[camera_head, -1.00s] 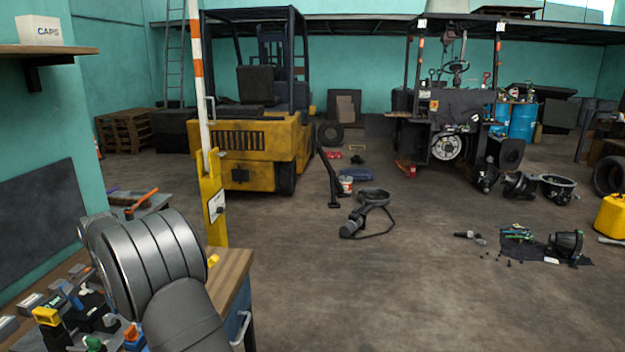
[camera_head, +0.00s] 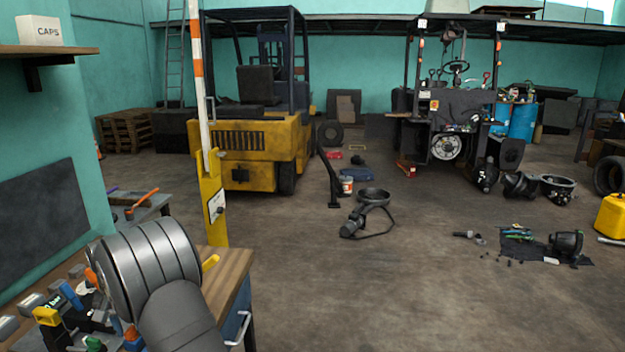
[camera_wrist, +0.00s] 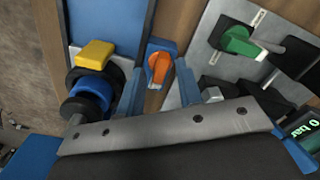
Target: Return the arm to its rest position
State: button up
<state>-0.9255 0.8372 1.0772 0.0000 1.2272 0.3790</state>
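My arm's grey rounded joint (camera_head: 150,270) stands over the workbench at the lower left of the head view. My gripper (camera_wrist: 160,92) shows in the wrist view with its two blue fingers apart and nothing held between them. An orange knob (camera_wrist: 158,68) on a blue mount shows beyond the gap between the fingers. The gripper itself is hidden behind my arm in the head view.
The wooden bench top (camera_head: 228,268) carries a yellow-and-black switch (camera_wrist: 95,55), a green-handled valve (camera_wrist: 238,42) and a small display (camera_wrist: 303,128). A yellow post (camera_head: 213,205) rises beside it. Open floor (camera_head: 350,290) lies to the right.

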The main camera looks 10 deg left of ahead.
jog(key=n, duration=0.7)
dwell(0.4)
dwell(0.5)
jog(key=s+d+r+m+t+y, duration=0.1)
jog(key=s+r+m+t, duration=0.2)
jog(key=r, duration=0.5)
jog(key=s+d+r+m+t+y, duration=0.1)
jog(key=s+d+r+m, duration=0.1)
jog(key=s+r+m, duration=0.35)
jog(key=w+x, duration=0.1)
jog(key=x, duration=0.9)
jog(key=w+r+x, duration=0.1)
jog(key=x, duration=0.4)
jog(key=shift+w+a+f, duration=0.1)
jog(key=shift+w+f, duration=0.2)
jog(key=shift+w, duration=0.15)
